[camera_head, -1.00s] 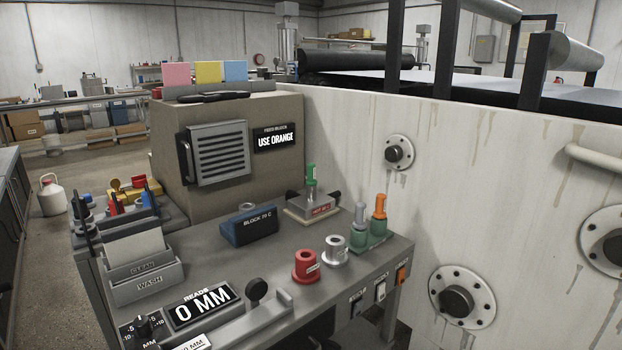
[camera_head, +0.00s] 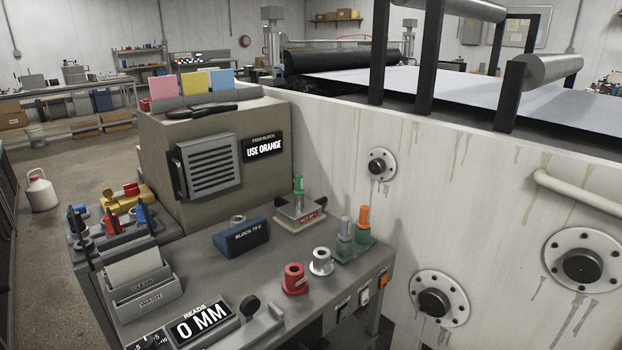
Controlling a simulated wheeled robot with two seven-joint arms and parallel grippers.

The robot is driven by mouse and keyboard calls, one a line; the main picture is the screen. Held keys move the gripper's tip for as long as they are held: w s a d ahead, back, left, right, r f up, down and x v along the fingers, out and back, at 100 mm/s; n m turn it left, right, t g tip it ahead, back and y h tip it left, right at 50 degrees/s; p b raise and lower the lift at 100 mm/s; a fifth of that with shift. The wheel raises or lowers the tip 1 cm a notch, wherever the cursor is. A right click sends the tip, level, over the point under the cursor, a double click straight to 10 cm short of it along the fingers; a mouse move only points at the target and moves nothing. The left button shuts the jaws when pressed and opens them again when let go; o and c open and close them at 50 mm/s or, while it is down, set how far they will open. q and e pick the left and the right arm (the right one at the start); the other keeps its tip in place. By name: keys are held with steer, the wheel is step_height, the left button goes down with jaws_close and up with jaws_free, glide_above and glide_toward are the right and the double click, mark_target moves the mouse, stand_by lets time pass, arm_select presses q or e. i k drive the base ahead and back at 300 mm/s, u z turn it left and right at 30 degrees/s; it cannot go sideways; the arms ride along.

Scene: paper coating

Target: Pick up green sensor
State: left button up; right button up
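The green sensor (camera_head: 298,185) stands upright in the small metal block (camera_head: 300,209) with a red label, toward the back of the grey bench. Neither of my grippers shows in the head view. An orange-topped sensor (camera_head: 362,218) and a grey-topped one (camera_head: 345,228) stand in a green holder (camera_head: 353,247) to the right, nearer the front edge.
A blue block (camera_head: 241,237) labelled BLOCK 70 C sits left of the metal block. A red spool (camera_head: 294,279) and a silver one (camera_head: 321,261) stand in front. The grey cabinet (camera_head: 208,160) and pale machine wall (camera_head: 420,190) rise behind.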

mark_target(298, 189)
steer(key=z, duration=1.55)
steer(key=i, duration=1.2)
steer(key=u, duration=1.65)
